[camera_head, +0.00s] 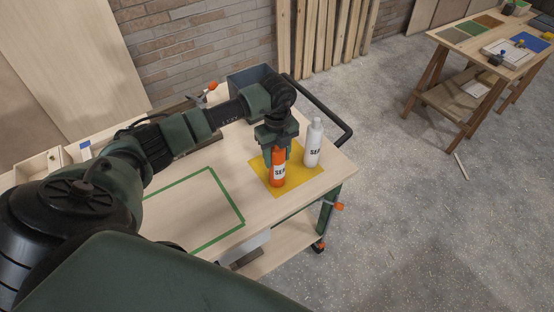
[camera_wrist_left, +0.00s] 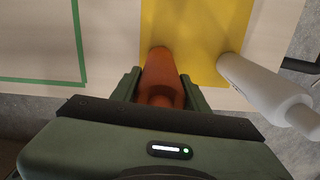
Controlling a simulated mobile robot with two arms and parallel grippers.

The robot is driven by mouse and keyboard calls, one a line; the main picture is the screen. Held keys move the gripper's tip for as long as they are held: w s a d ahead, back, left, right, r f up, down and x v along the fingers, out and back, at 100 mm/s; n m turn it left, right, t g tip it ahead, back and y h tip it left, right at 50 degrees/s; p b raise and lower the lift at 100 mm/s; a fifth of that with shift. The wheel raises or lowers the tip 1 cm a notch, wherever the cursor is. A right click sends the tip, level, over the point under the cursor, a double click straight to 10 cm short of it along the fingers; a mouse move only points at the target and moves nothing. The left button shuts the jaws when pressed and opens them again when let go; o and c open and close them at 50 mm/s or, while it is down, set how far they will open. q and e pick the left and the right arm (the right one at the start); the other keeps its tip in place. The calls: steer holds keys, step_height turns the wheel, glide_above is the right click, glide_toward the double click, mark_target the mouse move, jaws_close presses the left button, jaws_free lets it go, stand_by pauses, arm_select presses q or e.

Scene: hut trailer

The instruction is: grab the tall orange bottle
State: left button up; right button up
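The tall orange bottle (camera_head: 278,172) stands upright on a yellow mat (camera_head: 259,164) on the workbench, with a dark-lettered label facing my head camera. My left gripper (camera_head: 277,151) is over it from above, with one finger on each side of its upper part. In the left wrist view the bottle (camera_wrist_left: 160,72) lies between the two fingers of the gripper (camera_wrist_left: 160,88). The fingers look very close to its sides, but I cannot tell whether they press on it. My right gripper is not in view.
A white bottle (camera_head: 313,146) stands just right of the orange one. A green taped outline (camera_head: 222,190) marks bare benchtop to the left. A grey bin (camera_head: 247,80) and a black handle rail (camera_head: 335,118) are at the back and right bench edges. Another table (camera_head: 470,45) stands far right.

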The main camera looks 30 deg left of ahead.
arm_select(q)
steer(key=c, duration=0.5)
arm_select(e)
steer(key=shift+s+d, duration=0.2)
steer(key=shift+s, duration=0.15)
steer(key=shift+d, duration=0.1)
arm_select(q)
steer(key=shift+r, duration=0.1)
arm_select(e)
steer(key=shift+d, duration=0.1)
